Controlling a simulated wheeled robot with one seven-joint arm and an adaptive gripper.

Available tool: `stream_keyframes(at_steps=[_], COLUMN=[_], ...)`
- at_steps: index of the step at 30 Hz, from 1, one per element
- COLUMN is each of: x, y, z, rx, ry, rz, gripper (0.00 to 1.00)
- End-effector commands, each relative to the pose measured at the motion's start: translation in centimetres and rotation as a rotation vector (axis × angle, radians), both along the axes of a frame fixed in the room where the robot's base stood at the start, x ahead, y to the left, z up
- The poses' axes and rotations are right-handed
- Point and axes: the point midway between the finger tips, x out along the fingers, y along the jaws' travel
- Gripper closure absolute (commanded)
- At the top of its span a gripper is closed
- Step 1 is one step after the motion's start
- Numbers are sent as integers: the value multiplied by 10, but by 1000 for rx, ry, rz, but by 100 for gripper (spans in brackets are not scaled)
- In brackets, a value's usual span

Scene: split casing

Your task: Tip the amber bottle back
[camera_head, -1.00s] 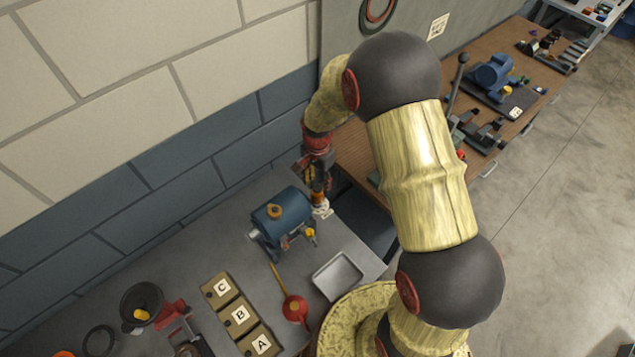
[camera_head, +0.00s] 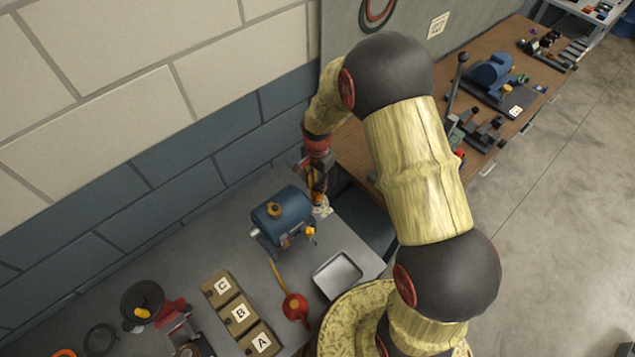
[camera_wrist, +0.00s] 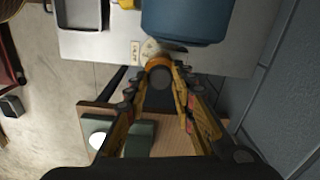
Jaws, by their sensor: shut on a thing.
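The amber bottle (camera_wrist: 159,61) shows in the wrist view as a rounded orange-amber shape between my fingertips. My gripper (camera_wrist: 162,74) is shut on it. In the head view my gripper (camera_head: 318,189) points down just right of the blue cylindrical casing (camera_head: 284,212), near the back right of the grey bench. There the bottle is small and mostly covered by the fingers, so its exact tilt and whether it touches the bench cannot be told. A pale round piece and a small white label (camera_wrist: 136,50) lie beside the bottle on the bench.
The blue casing stands close beside my gripper. A grey metal tray (camera_head: 337,276), a red funnel-like piece (camera_head: 295,306) and boxes marked A, B and C (camera_head: 240,314) lie nearer the front. The wall is close behind. A wooden bench (camera_head: 500,110) stands to the right.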

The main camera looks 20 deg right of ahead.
Motion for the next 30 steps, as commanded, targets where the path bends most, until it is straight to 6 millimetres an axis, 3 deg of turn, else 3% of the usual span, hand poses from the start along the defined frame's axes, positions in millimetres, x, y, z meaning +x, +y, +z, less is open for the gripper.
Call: stream_keyframes(at_steps=[7,30], x=[0,11], y=[0,4], z=[0,4], rx=[1,-33], ry=[-1,79], rz=[0,1], gripper=[100,100])
